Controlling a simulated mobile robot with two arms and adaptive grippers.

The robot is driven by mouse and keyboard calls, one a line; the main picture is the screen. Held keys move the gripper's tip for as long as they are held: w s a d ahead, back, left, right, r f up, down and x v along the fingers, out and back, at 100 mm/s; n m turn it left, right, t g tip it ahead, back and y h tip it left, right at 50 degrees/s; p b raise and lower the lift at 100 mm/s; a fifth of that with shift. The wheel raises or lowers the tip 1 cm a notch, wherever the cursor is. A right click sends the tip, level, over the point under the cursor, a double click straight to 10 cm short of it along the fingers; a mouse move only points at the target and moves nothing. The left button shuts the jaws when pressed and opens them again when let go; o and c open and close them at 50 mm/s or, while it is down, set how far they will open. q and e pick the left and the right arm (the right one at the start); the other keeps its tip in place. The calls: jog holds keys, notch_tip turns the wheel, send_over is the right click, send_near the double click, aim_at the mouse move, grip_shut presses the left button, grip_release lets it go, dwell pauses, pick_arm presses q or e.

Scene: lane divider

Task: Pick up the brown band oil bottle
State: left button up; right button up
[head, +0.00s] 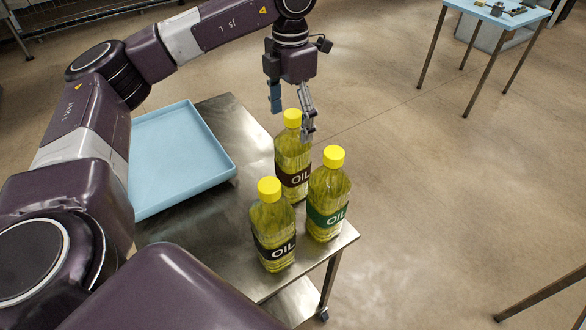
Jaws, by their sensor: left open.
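The brown band oil bottle (291,163) stands upright at the back of a group of oil bottles on a metal table. It has a yellow cap and a dark brown label band, and the front bottles partly overlap its lower part. My left gripper (291,121) is open at the height of its cap. One finger is left of the cap and the other is to its right, close by. Whether a finger touches the bottle I cannot tell. My right gripper is not in view.
A green band oil bottle (328,195) and a black band oil bottle (272,228) stand close in front. A light blue tray (215,150) lies left on the metal table (250,128). A light blue table (500,14) stands far right. The floor between is clear.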

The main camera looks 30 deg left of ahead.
aim_at(293, 142)
pick_arm(q)
notch_tip(293, 142, down, 6)
jog(key=shift+w+d+f+p, duration=0.15)
jog(key=shift+f+p, duration=0.1)
jog(key=shift+p, duration=0.8)
jog(key=shift+f, duration=0.4)
jog(key=c, duration=2)
jog(key=shift+w+r, duration=0.1)
grip_shut()
